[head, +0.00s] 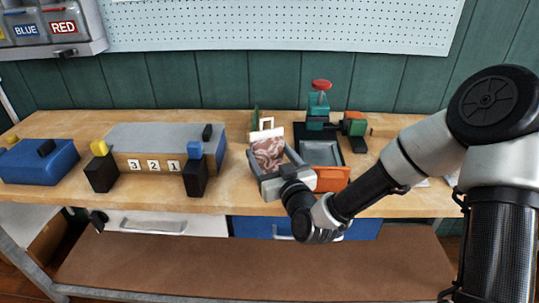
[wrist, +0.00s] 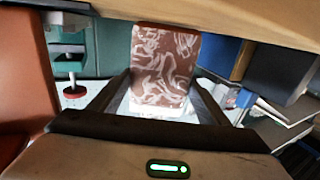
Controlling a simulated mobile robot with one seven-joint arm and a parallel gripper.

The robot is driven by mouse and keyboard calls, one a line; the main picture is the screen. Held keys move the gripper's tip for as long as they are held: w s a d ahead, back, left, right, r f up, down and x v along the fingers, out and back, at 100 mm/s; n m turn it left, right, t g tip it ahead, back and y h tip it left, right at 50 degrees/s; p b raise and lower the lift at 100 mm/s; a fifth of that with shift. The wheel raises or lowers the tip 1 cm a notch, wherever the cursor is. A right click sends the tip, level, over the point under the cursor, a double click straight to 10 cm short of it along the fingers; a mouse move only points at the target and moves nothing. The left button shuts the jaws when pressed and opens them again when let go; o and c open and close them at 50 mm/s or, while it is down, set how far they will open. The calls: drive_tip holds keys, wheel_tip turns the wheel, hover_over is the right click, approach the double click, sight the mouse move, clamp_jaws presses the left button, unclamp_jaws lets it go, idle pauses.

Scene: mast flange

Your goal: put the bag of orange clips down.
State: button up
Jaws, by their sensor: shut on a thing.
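The bag of orange clips (head: 268,153) is a reddish-brown packet with pale squiggles and a white top edge. My gripper (head: 275,166) is shut on it, with a dark finger on each side, above the middle of the workbench (head: 60,126). In the wrist view the bag (wrist: 160,62) stands between the two fingers (wrist: 160,92). I cannot tell from these frames whether its bottom touches the bench.
Right of the bag are an orange-fronted bin (head: 332,179), a grey tray (head: 321,151) and a teal device with a red knob (head: 320,86). A grey-topped block numbered 3 2 1 (head: 152,138) and a blue box (head: 38,164) stand left.

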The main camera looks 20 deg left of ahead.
drive_tip(key=shift+f, duration=0.2)
drive_tip(key=o, duration=0.8)
drive_tip(key=shift+o, duration=0.2)
drive_tip(key=shift+r, duration=0.1)
